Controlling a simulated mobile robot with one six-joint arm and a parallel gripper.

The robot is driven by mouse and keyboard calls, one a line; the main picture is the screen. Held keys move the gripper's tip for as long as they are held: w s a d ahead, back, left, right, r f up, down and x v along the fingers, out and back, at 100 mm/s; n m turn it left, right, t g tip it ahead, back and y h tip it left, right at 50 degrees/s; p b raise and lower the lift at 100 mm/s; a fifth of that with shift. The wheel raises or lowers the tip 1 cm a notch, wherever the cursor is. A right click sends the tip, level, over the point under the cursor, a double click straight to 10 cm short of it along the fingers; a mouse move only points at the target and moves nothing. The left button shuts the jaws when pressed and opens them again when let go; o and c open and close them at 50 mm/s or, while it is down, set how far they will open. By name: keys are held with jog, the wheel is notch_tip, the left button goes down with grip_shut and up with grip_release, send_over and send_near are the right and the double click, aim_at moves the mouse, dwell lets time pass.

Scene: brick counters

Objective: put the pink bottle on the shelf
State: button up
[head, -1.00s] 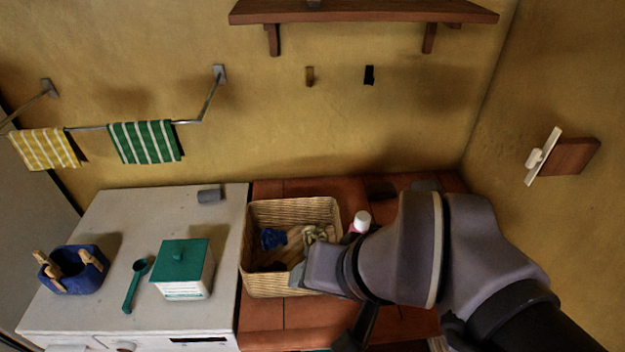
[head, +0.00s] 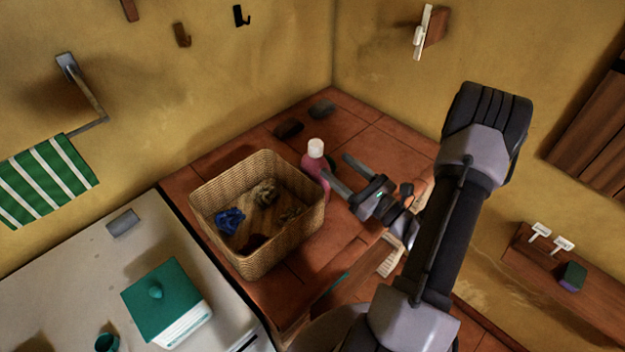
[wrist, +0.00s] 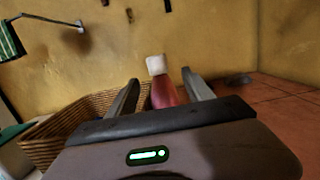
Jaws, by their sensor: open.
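The pink bottle (head: 313,166) with a white cap stands upright on the red-brown tiled counter, just right of the wicker basket. My gripper (head: 334,164) is open, with its fingertips at the bottle's right side in the head view. In the wrist view the bottle (wrist: 164,93) shows between the two fingers of my gripper (wrist: 160,77), with gaps on both sides; its lower part is hidden. I cannot tell how far the fingers reach around it. A brown wooden shelf (head: 517,258) is on the wall at lower right.
The wicker basket (head: 207,222) holds a blue cloth and tan items. Two dark grey objects (head: 322,108) lie in the back corner. A green-lidded box (head: 162,300) stands on the white counter at left. White tags and a dark green-purple block (head: 572,276) are on the shelf.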

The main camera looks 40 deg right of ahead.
aim_at(322, 153)
jog(key=x, duration=0.5)
jog(key=shift+w+a, duration=0.1)
jog(key=shift+w, duration=0.3)
jog(key=b+x, duration=0.1)
jog(key=x, duration=0.4)
jog(key=shift+w+a, duration=0.2)
jog(key=shift+w, duration=0.15)
grip_shut()
dwell(0.4)
